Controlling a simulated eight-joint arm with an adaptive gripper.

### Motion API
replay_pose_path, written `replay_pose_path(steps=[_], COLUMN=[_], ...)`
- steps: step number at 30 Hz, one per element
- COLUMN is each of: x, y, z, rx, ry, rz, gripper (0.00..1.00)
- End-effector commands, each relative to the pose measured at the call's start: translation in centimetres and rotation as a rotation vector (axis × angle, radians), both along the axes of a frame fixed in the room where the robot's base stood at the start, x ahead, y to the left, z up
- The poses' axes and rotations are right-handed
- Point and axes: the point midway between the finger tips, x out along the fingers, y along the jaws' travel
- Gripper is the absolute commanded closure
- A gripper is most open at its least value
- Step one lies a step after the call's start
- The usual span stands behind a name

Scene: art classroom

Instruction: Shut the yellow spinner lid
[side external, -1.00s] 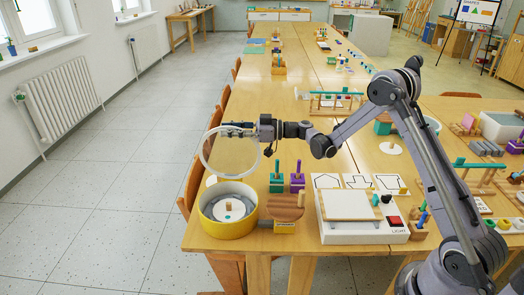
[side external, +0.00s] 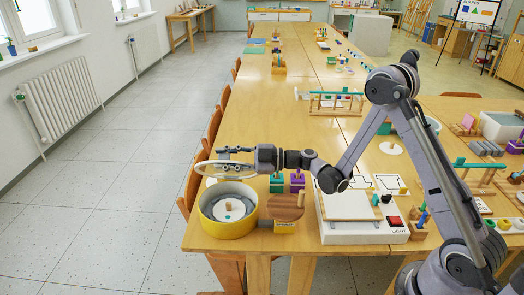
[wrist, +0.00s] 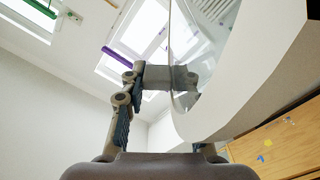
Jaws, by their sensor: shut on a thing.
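The yellow spinner (side external: 229,232) is a round tub near the table's front left corner, with a grey inside and a small wooden peg on a white disc. Its lid (side external: 207,175) is a clear disc with a white rim. It is tilted, close to level, above the tub and still apart from the tub's front rim. My gripper (side external: 226,153) is shut on the lid at its rim, reaching in from the right. In the wrist view, the lid's white rim (wrist: 250,95) fills the right side beside my gripper (wrist: 160,80). The exact contact is partly hidden.
A round wooden piece (side external: 286,207) on a yellow block stands just right of the tub. Green (side external: 277,184) and purple (side external: 297,182) blocks with pegs stand behind it. A white device (side external: 345,232) lies further right. The floor left of the table is clear.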

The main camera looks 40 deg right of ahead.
Motion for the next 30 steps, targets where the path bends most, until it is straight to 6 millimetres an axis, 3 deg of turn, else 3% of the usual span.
replay_pose_path(steps=[15, 16, 18, 30], x=[-0.19, -0.19, -0.19, -0.57], y=[0.18, 0.18, 0.18, -0.22], z=[-0.23, -0.23, -0.23, -0.23], rx=[-0.014, -0.014, -0.014, -0.014], ry=[-0.016, -0.016, -0.015, -0.014], rz=[-0.002, -0.002, -0.001, -0.001], gripper=[1.00, 0.67, 0.51, 0.51])
